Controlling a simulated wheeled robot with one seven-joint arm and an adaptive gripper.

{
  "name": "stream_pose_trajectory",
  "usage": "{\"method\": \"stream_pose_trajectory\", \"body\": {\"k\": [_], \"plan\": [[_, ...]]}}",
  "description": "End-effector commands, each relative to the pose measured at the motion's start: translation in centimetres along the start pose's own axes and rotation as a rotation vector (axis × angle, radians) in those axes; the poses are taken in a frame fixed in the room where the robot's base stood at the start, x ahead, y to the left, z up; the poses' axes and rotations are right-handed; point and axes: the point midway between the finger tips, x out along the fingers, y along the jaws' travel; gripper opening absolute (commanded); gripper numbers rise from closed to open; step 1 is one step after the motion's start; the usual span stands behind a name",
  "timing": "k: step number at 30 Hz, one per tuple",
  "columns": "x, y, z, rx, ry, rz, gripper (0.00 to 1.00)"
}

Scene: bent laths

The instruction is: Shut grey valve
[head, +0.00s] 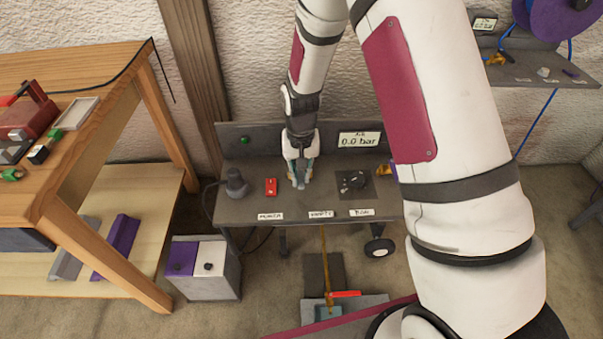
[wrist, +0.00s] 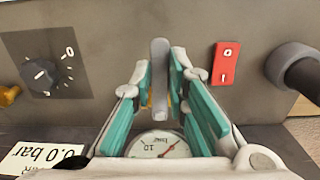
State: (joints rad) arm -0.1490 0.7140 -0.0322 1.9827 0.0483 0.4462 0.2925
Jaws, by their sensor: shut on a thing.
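The grey valve's handle (wrist: 160,72) stands between my fingers in the wrist view, seen as a narrow upright grey bar. My gripper (wrist: 162,92) has its teal-padded fingers on both sides of it and is shut on it. In the head view my gripper (head: 299,180) points down at the middle of the grey bench panel (head: 240,208), and the handle is mostly hidden by the fingers. A round dial gauge (wrist: 158,146) shows partly between the fingers in the wrist view. A display (head: 360,140) reads 0.0 bar.
A red switch (head: 271,187) and a dark grey cylindrical fitting (head: 236,184) lie left of my gripper. A black dial knob (head: 353,181) is to its right. A wooden table (head: 95,65) stands at the left, with a purple-and-white box (head: 205,285) beside it on the floor.

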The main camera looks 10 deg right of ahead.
Motion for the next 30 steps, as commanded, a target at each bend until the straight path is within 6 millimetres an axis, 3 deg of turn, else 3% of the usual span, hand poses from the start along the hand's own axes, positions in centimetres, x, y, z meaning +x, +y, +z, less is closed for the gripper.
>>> {"method": "stream_pose_trajectory", "body": {"k": [6,7,9,10,22,30], "plan": [[-0.1,-0.1,-0.1,0.004,0.003,-0.002,0.0],[-0.1,-0.1,-0.1,0.004,0.003,-0.002,0.17],[-0.1,-0.1,-0.1,0.003,0.003,-0.002,0.33],[-0.1,-0.1,-0.1,0.002,0.003,-0.002,0.35],[-0.8,-0.1,-0.1,0.0,0.003,-0.001,0.35],[-5.6,-0.1,-0.1,0.0,0.007,-0.003,0.35]]}}
